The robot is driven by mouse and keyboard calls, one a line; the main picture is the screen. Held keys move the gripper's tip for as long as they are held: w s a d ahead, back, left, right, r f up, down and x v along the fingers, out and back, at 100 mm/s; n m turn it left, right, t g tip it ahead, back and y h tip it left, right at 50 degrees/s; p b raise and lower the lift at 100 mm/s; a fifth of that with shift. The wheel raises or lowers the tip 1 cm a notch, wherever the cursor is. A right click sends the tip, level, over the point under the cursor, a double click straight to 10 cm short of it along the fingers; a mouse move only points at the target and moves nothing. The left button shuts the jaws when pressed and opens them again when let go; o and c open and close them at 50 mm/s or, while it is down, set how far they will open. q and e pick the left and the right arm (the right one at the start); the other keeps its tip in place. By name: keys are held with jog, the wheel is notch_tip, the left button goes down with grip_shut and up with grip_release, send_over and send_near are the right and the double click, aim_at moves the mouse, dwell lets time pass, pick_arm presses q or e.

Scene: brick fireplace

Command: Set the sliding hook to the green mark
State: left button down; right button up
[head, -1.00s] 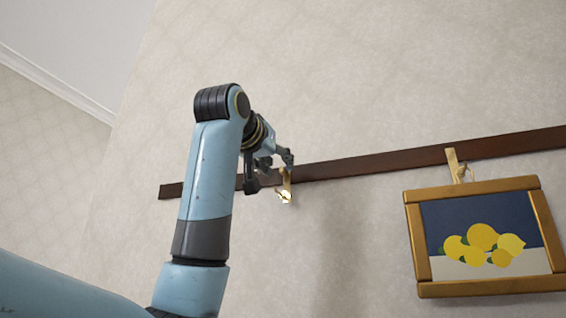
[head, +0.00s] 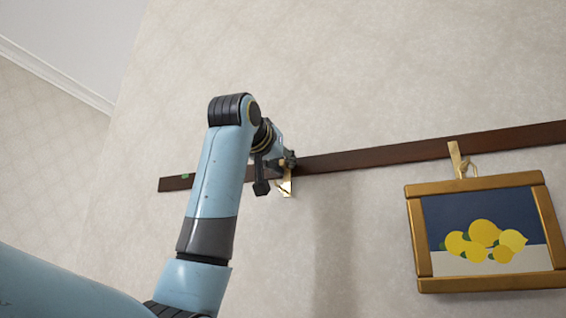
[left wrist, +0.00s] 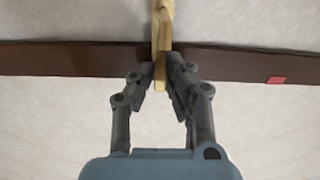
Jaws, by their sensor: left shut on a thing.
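A brass sliding hook (head: 286,187) hangs on the dark wooden rail (head: 400,156) on the wall. The green mark (head: 186,176) is on the rail near its left end, with my arm between it and the hook in the picture. My left gripper (head: 287,161) is at the hook's upper part, over the rail. In the left wrist view, the fingers (left wrist: 161,78) are shut on the hook (left wrist: 162,35), with the rail (left wrist: 60,60) crossing behind. My right gripper is not in view.
A framed lemon picture (head: 485,238) hangs from a second brass hook (head: 456,160) farther right on the rail. A red mark (left wrist: 277,79) shows on the rail in the left wrist view. The wall between the held hook and the picture is clear.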

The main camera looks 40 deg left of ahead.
aim_at(254, 171)
pick_arm(q)
jog(key=a+b, duration=0.1)
jog(key=a, duration=0.2)
jog(key=s+a, duration=0.1)
jog(key=a, duration=0.1)
jog(key=s+a+b, duration=0.1)
jog(key=a, duration=0.2)
jog(key=shift+a+b, duration=0.3)
jog(key=shift+b, duration=0.05)
jog(key=c, duration=1.4)
grip_release()
jog(key=shift+o, duration=0.2)
jog(key=shift+s, duration=0.1)
jog(key=v, duration=1.2)
